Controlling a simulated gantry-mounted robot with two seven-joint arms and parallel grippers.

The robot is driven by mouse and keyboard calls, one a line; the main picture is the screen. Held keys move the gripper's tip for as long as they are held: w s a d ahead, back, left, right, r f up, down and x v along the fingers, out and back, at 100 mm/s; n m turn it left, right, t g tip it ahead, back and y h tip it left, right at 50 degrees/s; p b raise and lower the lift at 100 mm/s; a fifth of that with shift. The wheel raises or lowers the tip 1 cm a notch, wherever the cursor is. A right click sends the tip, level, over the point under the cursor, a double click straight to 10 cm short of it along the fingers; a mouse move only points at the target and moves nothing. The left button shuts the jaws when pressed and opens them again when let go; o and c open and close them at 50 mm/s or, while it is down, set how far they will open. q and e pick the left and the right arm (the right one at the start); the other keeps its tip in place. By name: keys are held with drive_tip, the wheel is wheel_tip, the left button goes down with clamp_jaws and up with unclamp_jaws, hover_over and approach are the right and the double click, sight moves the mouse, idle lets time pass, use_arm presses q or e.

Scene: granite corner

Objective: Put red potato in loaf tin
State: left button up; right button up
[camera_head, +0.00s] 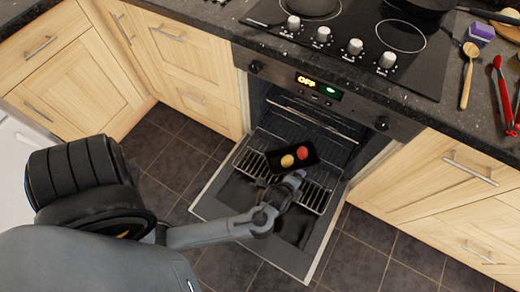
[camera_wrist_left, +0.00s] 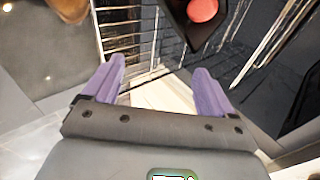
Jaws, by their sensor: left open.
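A red potato (camera_head: 303,152) lies inside a dark loaf tin (camera_head: 272,160), beside a yellow round item (camera_head: 287,161). The tin sits on the pulled-out oven rack. My left gripper (camera_head: 296,177) is just on the near side of the tin, open. In the left wrist view its purple fingers (camera_wrist_left: 159,66) stand apart with nothing between them. The red potato (camera_wrist_left: 202,10) shows there at the top edge, inside the dark tin (camera_wrist_left: 205,38), beyond the fingertips. My right gripper is not in view.
The oven door (camera_head: 235,197) is folded down below the wire rack (camera_head: 318,196). The hob (camera_head: 345,32) and granite counter lie above. A wooden spoon (camera_head: 467,78), red tongs (camera_head: 501,92) and a purple sponge (camera_head: 481,31) lie at the right. Wooden cabinets flank the oven.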

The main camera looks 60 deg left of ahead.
use_arm(q)
drive_tip(key=s+a+r+n+g+h, duration=0.1)
drive_tip(key=s+r+n+g, duration=0.3)
drive_tip(key=s+r+n, duration=0.7)
drive_tip(key=s+r+h, duration=0.1)
drive_tip(key=s, duration=0.1)
drive_tip(key=shift+s+a+h, duration=0.15)
drive_tip(key=shift+s+h, duration=0.2)
drive_tip(key=shift+h, duration=0.05)
